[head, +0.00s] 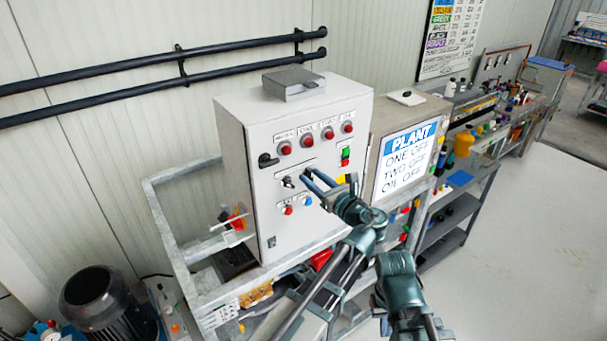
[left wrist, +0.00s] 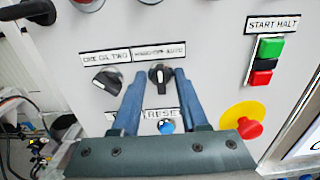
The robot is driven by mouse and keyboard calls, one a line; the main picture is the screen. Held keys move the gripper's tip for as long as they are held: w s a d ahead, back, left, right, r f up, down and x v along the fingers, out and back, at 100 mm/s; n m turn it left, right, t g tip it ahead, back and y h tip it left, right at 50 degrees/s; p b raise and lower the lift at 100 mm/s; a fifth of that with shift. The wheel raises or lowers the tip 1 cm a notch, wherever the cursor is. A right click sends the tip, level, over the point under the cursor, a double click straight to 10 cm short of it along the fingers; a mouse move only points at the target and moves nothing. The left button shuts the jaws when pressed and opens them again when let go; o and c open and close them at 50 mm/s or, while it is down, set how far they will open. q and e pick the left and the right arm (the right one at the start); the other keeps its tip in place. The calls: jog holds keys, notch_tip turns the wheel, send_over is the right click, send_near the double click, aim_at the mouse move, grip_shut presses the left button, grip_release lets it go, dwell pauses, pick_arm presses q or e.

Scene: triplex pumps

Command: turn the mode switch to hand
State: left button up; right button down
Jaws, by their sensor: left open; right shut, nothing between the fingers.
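The mode switch (left wrist: 159,73) is a black knob with a pale mark, below a label that seems to read HAND-OFF-AUTO, on the control cabinet's front. Its pointer stands about upright in the left wrist view. My left gripper (left wrist: 160,74) is open, with one blue finger on each side of the knob; I cannot tell whether they touch it. In the head view, my left gripper (head: 308,175) reaches the cabinet front and covers the switch. My right gripper (head: 432,328) is low at the bottom edge, shut and empty, partly cut off.
Left of the mode switch is another black selector (left wrist: 107,83). A blue reset button (left wrist: 166,126) lies below, a red mushroom button on yellow (left wrist: 249,128) to the lower right, green and red start-halt buttons (left wrist: 265,58) above it. The PLANT display (head: 407,158) stands right of the cabinet (head: 235,140).

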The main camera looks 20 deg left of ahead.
pick_arm(q)
jog(key=shift+d, duration=0.15)
jog(key=shift+c, duration=0.5)
grip_shut()
jog(key=shift+n, duration=0.3)
jog(key=n, duration=0.3)
jog(key=shift+n, duration=0.3)
jog(key=shift+s+n, duration=0.1)
jog(key=shift+n, duration=2.1)
